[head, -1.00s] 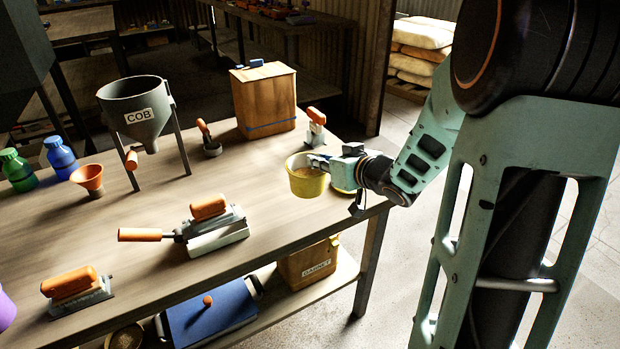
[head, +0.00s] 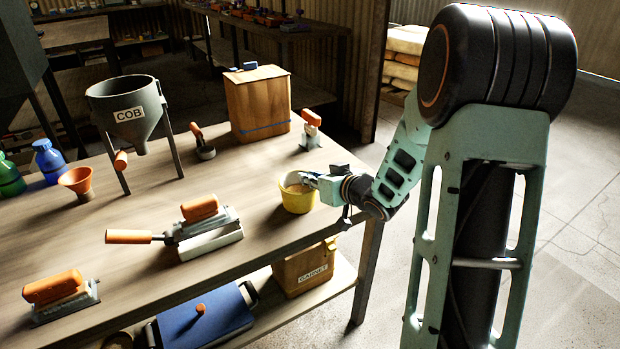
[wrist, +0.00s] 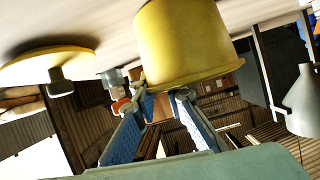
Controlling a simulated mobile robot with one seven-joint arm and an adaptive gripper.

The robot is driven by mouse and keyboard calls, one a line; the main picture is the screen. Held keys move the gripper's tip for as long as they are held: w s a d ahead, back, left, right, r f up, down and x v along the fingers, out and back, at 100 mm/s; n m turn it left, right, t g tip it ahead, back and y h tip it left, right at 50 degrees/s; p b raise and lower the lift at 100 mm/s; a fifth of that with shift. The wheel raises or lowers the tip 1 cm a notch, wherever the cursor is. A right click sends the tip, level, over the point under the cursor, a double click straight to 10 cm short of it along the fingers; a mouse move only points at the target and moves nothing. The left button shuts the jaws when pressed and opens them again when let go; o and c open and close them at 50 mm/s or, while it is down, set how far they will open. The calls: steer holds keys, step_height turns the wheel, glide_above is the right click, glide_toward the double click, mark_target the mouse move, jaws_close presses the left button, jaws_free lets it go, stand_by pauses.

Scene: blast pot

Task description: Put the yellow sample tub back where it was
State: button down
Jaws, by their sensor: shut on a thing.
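The yellow sample tub (head: 297,199) is upright near the bench's right end, open at the top with tan material inside. My gripper (head: 310,181) reaches in from the right and is shut on the tub's rim. In the wrist view, which is upside down, the tub (wrist: 185,40) fills the top middle with my gripper's blue fingers (wrist: 163,97) at its rim. Its base is cut off there, so I cannot tell whether it touches the bench. A yellow disc with a grey knob (wrist: 45,62), like a lid, lies beside it in the wrist view.
On the bench (head: 130,215) stand a grey COB hopper (head: 128,115), a wooden box (head: 258,104), an orange funnel (head: 76,182) and several orange-handled tools, one (head: 311,130) behind the tub. Bare bench top lies left of the tub. A garnet box (head: 304,268) sits below.

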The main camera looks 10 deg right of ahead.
steer(key=c, duration=2)
jaws_free()
steer(key=shift+o, duration=0.2)
steer(key=shift+r, duration=0.1)
steer(key=p+v, duration=0.3)
steer(key=v, duration=0.9)
steer(key=shift+p, duration=0.35)
